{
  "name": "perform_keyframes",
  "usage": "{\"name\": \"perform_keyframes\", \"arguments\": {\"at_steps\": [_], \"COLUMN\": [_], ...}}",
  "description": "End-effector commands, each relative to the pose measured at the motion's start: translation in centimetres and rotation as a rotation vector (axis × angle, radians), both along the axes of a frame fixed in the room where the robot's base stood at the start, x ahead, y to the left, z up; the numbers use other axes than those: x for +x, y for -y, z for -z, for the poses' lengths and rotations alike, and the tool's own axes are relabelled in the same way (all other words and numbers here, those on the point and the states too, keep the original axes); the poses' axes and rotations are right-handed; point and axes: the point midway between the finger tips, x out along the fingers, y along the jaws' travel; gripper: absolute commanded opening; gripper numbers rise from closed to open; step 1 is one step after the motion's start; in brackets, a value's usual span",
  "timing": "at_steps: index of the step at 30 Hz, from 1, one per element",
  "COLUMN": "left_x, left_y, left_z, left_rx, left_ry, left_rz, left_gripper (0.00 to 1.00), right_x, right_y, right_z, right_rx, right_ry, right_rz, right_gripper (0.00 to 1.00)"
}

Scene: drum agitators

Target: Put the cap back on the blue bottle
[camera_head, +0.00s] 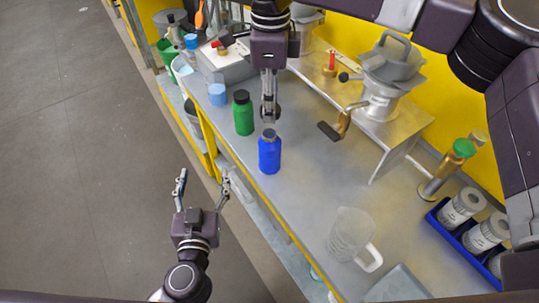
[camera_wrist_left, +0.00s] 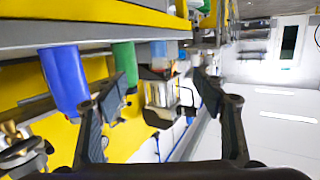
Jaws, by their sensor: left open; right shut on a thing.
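The blue bottle (camera_head: 269,155) stands upright on the bench, with a greyish neck at its top. It also shows in the left wrist view (camera_wrist_left: 65,80). My right gripper (camera_head: 269,110) points down just behind and above the bottle, apart from it. It is shut on a small dark thing that looks like the cap, mostly hidden by the fingers. My left gripper (camera_head: 203,174) is open and empty, out over the floor in front of the bench, left of the bottle. Its spread fingers show in the left wrist view (camera_wrist_left: 160,88).
A green bottle (camera_head: 243,115) with a dark cap stands close to the left of my right gripper. A light-blue container (camera_head: 217,95) is beyond it. A clear jug (camera_head: 349,234) stands nearer, and a brass-handled tool (camera_head: 340,123) lies right. Bench between bottle and jug is clear.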

Motion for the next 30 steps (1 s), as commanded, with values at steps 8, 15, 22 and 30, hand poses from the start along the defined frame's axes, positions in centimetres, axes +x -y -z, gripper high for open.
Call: {"name": "perform_keyframes", "arguments": {"at_steps": [8, 15, 22, 30], "left_x": [-1.4, -3.0, -3.2, -2.6], "left_y": [8.1, 11.3, 11.6, 11.8], "left_z": [-0.8, 0.0, 0.1, 0.0], "left_rx": [-0.044, -0.060, -0.064, -0.064], "left_ry": [0.133, 0.142, 0.142, 0.144], "left_rz": [0.304, 0.437, 0.451, 0.447], "left_gripper": [0.64, 0.64, 0.64, 0.64], "right_x": [0.2, 0.3, 0.3, 0.3], "right_y": [-0.2, -0.2, -0.2, -0.2], "right_z": [-0.1, -0.1, -0.1, -0.1], "right_rx": [0.002, 0.002, 0.002, 0.002], "right_ry": [0.001, 0.002, 0.002, 0.002], "right_rz": [0.021, 0.025, 0.026, 0.025], "right_gripper": [0.23, 0.23, 0.23, 0.23]}}
